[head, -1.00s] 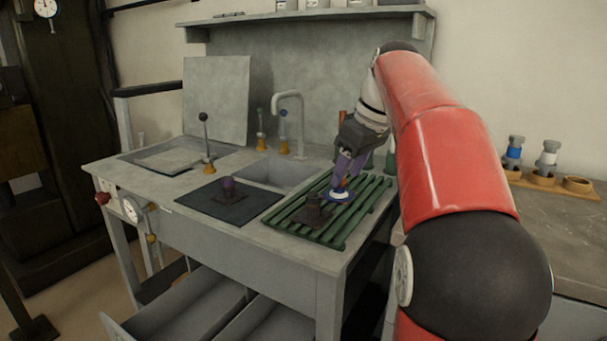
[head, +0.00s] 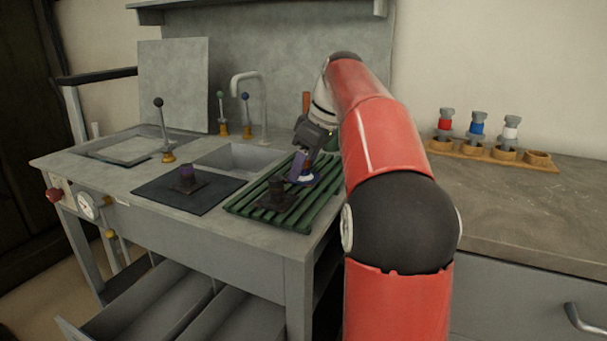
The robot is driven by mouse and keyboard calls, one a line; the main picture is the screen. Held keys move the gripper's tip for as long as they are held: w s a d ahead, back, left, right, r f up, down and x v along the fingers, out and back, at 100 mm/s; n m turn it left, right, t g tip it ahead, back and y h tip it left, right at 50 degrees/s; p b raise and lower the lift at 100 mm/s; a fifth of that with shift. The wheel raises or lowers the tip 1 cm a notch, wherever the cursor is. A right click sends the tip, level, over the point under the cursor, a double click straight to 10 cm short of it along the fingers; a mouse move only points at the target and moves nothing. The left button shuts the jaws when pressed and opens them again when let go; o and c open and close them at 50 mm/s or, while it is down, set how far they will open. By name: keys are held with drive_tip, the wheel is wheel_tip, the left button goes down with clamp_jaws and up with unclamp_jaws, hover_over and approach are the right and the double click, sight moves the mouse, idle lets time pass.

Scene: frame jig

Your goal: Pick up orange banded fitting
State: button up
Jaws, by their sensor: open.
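I cannot make out an orange band on any fitting. My gripper (head: 303,174) is open and points down over the far part of the green slatted rack (head: 243,206). A small round piece with blue, white and a trace of red (head: 311,178) shows at the fingertips, partly hidden by them; I cannot tell whether they touch it. A dark fitting (head: 277,194) on a square base stands on the rack's near part, left of the gripper.
A wooden holder (head: 470,152) on the right counter carries red-, blue- and white-banded fittings; its rightmost place (head: 537,157) is empty. A sink (head: 235,160) with a tap (head: 262,92) lies behind the mat. Upright levers (head: 163,130) stand at the left. Open drawers (head: 170,305) jut out below.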

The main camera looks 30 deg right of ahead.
clamp_jaws()
drive_tip(key=shift+r, duration=0.1)
drive_tip(key=shift+r, duration=0.1)
